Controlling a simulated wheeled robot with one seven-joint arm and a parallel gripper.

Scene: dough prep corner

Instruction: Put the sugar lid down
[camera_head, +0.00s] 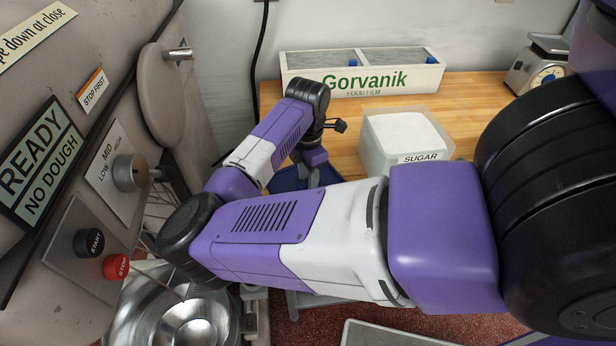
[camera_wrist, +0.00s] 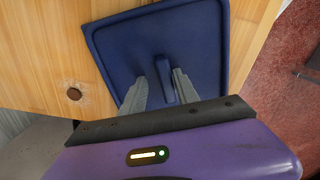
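The blue sugar lid (camera_wrist: 120,45), a square plate with a raised bar handle (camera_wrist: 164,75), lies flat on the wooden counter by its front edge, its right side at or past that edge. In the head view the lid (camera_head: 288,180) is mostly hidden behind my arm. My gripper (camera_wrist: 160,78) is over the lid, its two grey fingers apart on either side of the handle. A gap shows between the left finger and the handle; the right finger is close to it. The sugar tub (camera_head: 384,157) stands uncovered to the right, full of white sugar (camera_head: 405,132).
A white Gorvanik food film box (camera_head: 300,84) stands at the back of the counter (camera_head: 465,105), with a scale (camera_head: 540,68) at the right. A mixer with START and STOP buttons (camera_head: 117,266) and a steel bowl (camera_head: 140,318) is at the left.

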